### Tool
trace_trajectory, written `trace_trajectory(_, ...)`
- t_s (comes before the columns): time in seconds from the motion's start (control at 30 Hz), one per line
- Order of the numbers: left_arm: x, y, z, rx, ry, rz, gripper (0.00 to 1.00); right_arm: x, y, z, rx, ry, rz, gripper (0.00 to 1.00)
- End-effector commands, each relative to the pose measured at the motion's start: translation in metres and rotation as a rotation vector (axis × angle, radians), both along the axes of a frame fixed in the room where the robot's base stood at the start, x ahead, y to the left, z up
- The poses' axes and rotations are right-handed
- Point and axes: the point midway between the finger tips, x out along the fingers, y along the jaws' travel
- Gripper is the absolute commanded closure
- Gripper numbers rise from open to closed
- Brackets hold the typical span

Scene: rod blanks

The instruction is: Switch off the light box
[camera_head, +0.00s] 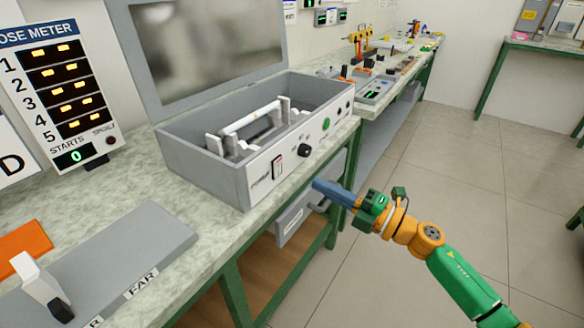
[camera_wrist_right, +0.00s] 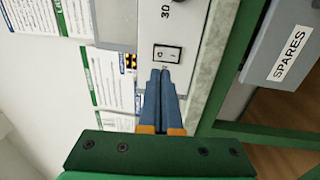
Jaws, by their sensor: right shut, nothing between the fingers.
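The grey light box (camera_head: 200,168) stands on the bench with its lid (camera_head: 208,50) raised. A white rod (camera_head: 252,118) rests on supports inside it. Its front panel carries a dark-framed rocker switch (camera_head: 277,167), a black knob (camera_head: 304,150) and a green button (camera_head: 326,124). The switch also shows in the right wrist view (camera_wrist_right: 167,54). My right gripper (camera_head: 317,184) is shut and empty, out in front of the panel and right of the switch. In the wrist view its fingertips (camera_wrist_right: 164,70) appear just below the switch; contact cannot be told. My left gripper is out of view.
A dose meter (camera_head: 58,90) with lit displays stands left of the box, its starts counter reading 0. A grey mat (camera_head: 130,250) lies in front left. A grey SPARES drawer (camera_wrist_right: 285,45) hangs under the bench edge. The floor at right is clear.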

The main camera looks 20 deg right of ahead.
Motion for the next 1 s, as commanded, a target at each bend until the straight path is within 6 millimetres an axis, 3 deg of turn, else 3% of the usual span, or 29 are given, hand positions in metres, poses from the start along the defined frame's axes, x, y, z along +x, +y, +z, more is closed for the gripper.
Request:
trace_trajectory(0.2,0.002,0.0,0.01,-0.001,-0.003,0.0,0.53,0.037,0.029,0.009,0.002,-0.002,0.001,1.0)
trace_trajectory(0.4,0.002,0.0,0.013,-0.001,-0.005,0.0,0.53,0.059,0.046,0.011,0.002,-0.001,-0.001,1.0)
trace_trajectory(0.83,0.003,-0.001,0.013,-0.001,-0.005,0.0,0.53,0.065,0.051,0.01,0.0,0.001,-0.001,1.0)
trace_trajectory(0.93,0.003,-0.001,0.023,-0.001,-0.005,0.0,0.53,0.07,0.055,0.019,-0.003,0.004,0.0,1.0)
trace_trajectory(1.0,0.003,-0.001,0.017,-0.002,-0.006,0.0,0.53,0.07,0.054,0.013,-0.002,0.003,-0.001,1.0)
